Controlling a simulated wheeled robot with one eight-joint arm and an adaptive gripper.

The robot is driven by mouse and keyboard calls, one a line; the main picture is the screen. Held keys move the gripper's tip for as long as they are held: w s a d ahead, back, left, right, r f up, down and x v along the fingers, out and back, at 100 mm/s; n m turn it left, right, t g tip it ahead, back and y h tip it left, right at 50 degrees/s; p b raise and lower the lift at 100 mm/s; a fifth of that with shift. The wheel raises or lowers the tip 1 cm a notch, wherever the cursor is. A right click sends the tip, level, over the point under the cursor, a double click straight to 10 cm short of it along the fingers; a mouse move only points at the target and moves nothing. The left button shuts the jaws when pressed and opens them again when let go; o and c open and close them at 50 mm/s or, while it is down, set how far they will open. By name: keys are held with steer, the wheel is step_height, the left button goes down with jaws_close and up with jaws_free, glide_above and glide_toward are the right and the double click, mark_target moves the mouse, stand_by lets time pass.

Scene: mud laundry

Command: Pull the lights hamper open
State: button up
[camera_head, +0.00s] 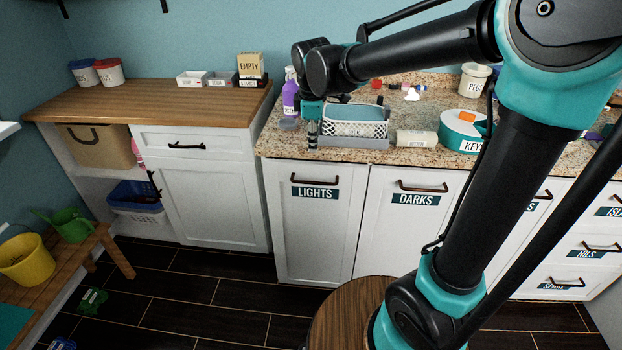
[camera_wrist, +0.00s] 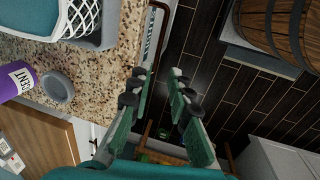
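The lights hamper (camera_head: 311,235) is a white front panel under the granite counter, flush with its neighbours and closed. It has a dark handle (camera_head: 316,180) above a teal LIGHTS label (camera_head: 315,193). My gripper (camera_head: 312,143) points down above this front, near the counter edge, and holds nothing. In the wrist view my gripper (camera_wrist: 160,74) has its two fingers apart, with dark floor between them. A brown handle (camera_wrist: 160,32) shows beyond the left fingertip there; I cannot tell for certain which front it belongs to. The fingers are not around it.
The granite counter (camera_head: 277,139) carries a purple bottle (camera_head: 290,96), a white mesh basket (camera_head: 356,121) and other containers close to my gripper. The darks hamper (camera_head: 405,235) adjoins on the right. The floor (camera_head: 225,292) before the fronts is clear; a wooden barrel (camera_head: 345,315) stands nearer.

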mark_target(315, 182)
steer(key=w+f, duration=0.1)
steer(key=f, duration=0.4)
steer(key=w+f, duration=0.1)
steer(key=f, duration=0.4)
steer(key=w+f, duration=0.1)
steer(key=f, duration=0.4)
steer(key=shift+d+f, duration=0.1)
steer(key=shift+f, duration=0.25)
jaws_close()
